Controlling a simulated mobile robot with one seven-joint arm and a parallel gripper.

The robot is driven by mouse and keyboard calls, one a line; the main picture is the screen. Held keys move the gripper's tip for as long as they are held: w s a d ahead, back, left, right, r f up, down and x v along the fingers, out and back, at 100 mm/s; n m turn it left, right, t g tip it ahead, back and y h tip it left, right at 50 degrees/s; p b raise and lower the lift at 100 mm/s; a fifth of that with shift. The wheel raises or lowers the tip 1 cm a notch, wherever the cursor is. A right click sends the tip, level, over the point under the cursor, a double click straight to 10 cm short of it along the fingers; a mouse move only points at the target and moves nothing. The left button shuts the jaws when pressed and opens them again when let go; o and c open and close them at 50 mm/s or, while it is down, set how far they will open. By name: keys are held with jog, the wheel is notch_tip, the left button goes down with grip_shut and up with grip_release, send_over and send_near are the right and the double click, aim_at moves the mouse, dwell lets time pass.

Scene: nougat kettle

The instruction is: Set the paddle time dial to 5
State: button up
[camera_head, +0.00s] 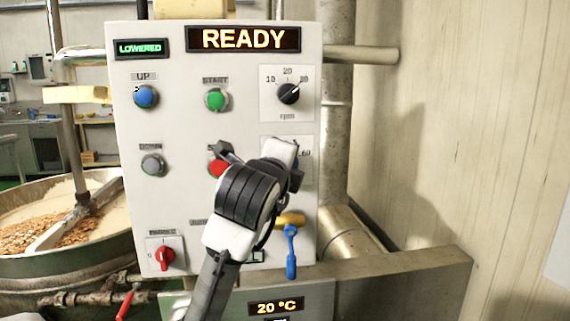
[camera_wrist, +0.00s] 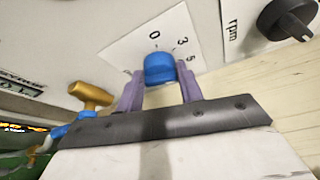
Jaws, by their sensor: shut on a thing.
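The blue paddle time dial (camera_wrist: 160,66) stands on a white scale plate (camera_wrist: 130,55) in the wrist view, where I read 0, 3 and 5. Its pointer mark is not visible, so I cannot tell its setting. My gripper (camera_wrist: 160,84) is shut on the dial, with one purple finger on each side. In the head view my gripper (camera_head: 288,165) is at the lower right of the control panel (camera_head: 190,125) and covers nearly all of the dial and part of its plate.
The black rpm dial (camera_head: 288,93) is above. Green (camera_head: 216,99) and red (camera_head: 217,168) buttons are to the left. The display reads READY (camera_head: 243,39). A kettle (camera_head: 60,235) stands left; a wall is right.

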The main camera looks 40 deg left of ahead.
jog(key=shift+m+g, duration=0.3)
jog(key=shift+m, duration=0.2)
jog(key=o, duration=1)
jog(key=b+v, duration=0.2)
jog(key=v, duration=1.2)
jog(key=shift+w, duration=0.1)
